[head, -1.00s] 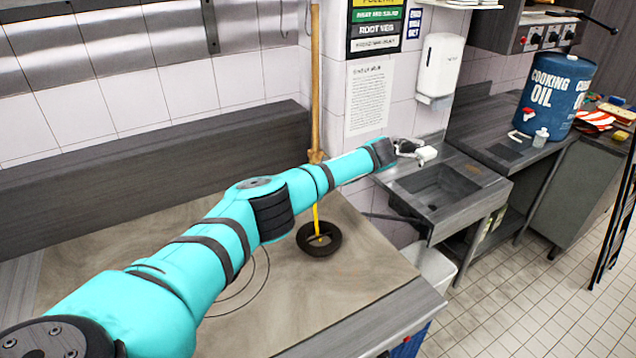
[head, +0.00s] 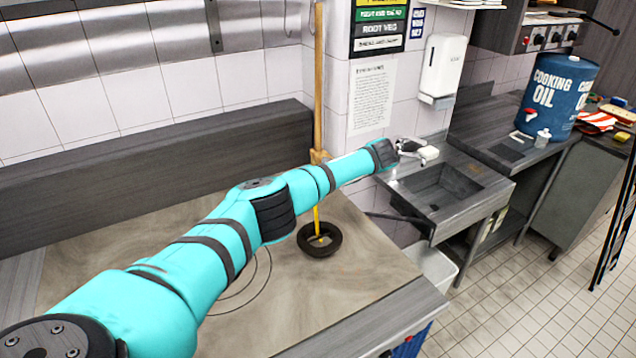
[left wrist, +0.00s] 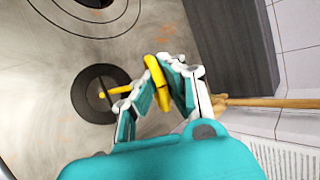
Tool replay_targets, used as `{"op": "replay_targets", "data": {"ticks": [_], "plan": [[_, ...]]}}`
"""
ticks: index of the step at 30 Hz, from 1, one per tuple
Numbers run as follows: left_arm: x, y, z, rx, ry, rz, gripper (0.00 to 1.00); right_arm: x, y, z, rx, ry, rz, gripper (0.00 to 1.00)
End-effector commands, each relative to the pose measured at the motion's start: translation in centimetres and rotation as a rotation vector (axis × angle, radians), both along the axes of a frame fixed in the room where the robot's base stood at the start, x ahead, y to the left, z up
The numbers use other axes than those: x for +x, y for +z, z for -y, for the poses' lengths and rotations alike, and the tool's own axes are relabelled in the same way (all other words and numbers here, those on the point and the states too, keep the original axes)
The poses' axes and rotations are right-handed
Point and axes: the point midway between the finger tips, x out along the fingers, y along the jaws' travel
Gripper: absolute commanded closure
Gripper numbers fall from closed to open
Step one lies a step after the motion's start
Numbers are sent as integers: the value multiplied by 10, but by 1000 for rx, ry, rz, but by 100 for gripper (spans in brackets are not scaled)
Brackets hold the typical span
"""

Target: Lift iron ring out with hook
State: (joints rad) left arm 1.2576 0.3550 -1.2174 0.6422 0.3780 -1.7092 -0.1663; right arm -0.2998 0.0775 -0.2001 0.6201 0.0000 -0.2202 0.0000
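The dark iron ring (head: 319,240) lies flat on the beige top of the worktable. The hook (head: 318,80) has a long wooden shaft that stands nearly upright, with a yellow lower end reaching down into the ring's opening. In the left wrist view the ring (left wrist: 83,93) is at the left and the wooden shaft (left wrist: 265,102) at the right. My left gripper (left wrist: 163,75) is closed around a yellow part of the hook between them. My left forearm hides part of the shaft and the fingers in the head view. My right gripper is not in view.
The worktable (head: 360,285) is clear around the ring, with dark circles marked on it. A dark ledge (head: 150,170) and a tiled wall stand behind. A sink (head: 440,190) and a blue cooking oil drum (head: 555,95) are at the right.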

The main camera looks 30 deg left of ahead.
Motion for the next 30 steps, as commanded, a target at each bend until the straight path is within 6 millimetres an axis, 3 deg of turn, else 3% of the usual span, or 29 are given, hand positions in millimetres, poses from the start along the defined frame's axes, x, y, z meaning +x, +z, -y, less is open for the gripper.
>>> {"op": "replay_targets", "data": {"ticks": [18,30], "plan": [[1,-23,0,2,-1,3,100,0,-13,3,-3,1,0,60],[1,-24,0,2,0,4,100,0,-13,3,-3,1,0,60]]}}
